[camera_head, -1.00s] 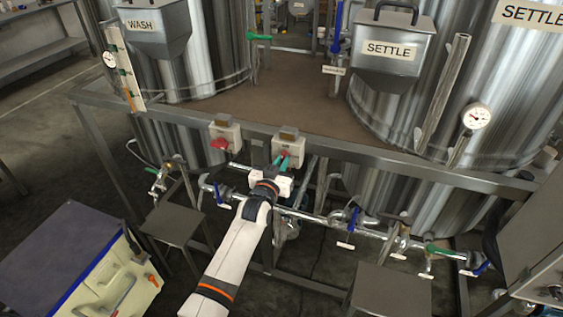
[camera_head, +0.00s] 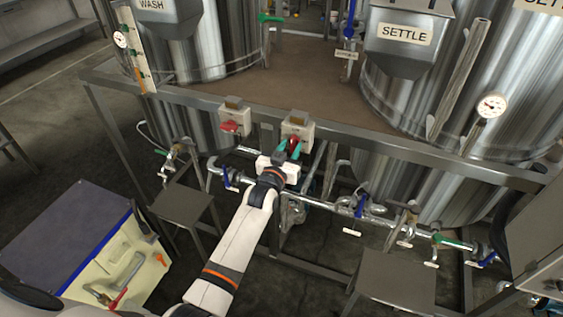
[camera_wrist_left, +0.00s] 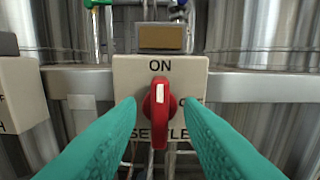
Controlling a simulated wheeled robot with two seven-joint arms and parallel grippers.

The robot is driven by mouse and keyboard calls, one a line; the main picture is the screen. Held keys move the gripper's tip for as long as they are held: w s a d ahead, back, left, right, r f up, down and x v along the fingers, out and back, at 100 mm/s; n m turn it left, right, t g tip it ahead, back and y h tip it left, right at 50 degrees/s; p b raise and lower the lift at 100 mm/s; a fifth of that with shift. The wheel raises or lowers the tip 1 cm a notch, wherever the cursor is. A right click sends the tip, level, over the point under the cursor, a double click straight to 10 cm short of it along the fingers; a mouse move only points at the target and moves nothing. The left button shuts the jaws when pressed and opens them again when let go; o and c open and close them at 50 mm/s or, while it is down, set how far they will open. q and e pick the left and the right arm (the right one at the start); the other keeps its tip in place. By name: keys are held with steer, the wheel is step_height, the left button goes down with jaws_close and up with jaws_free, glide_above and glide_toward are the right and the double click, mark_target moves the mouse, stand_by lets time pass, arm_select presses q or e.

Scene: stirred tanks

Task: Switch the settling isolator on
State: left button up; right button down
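The settling isolator is a pale box (camera_head: 298,130) on the frame rail in the head view. In the left wrist view the box (camera_wrist_left: 125,75) reads ON at the top and SETTLE below, with the label at the right partly hidden. Its red handle (camera_wrist_left: 160,103) stands upright, its white mark toward ON. My left gripper (camera_head: 288,149) is in front of the box. In the wrist view its teal fingers (camera_wrist_left: 159,110) are apart on either side of the handle, with a small gap showing at each side. My right gripper is not in view.
A similar box with a red handle (camera_head: 236,118) stands to the left on the same rail. Pipes with blue-handled and green-handled valves (camera_head: 360,207) run below. Steel tanks (camera_head: 400,100) rise behind. A grey stand (camera_head: 395,280) is at the front right.

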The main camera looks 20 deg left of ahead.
arm_select(q)
steer(key=s+b, duration=0.1)
steer(key=s, duration=1)
steer(key=shift+a, duration=0.2)
steer(key=s+f+g, duration=0.3)
steer(key=s+f, duration=0.2)
steer(key=f, duration=0.7)
steer(key=s+d+f+m+g, duration=0.1)
steer(key=s+f+g, duration=0.35)
steer(key=f, duration=0.75)
steer(key=s+f+g, duration=0.2)
steer(key=s+f, duration=0.4)
steer(key=f, duration=0.5)
steer(key=s+a+f+g, duration=0.1)
steer(key=s+f, duration=0.4)
steer(key=s, duration=0.6)
steer(key=s+a+f+g, duration=0.1)
steer(key=s+f+g, duration=0.3)
steer(key=s, duration=0.7)
steer(key=s+a+f+m+g, duration=0.1)
steer(key=s+a+f+g, duration=0.1)
steer(key=s+f, duration=0.5)
steer(key=s, duration=0.3)
steer(key=shift+s+f+y, duration=0.3)
steer(key=shift+s, duration=0.1)
steer(key=shift+g, duration=0.25)
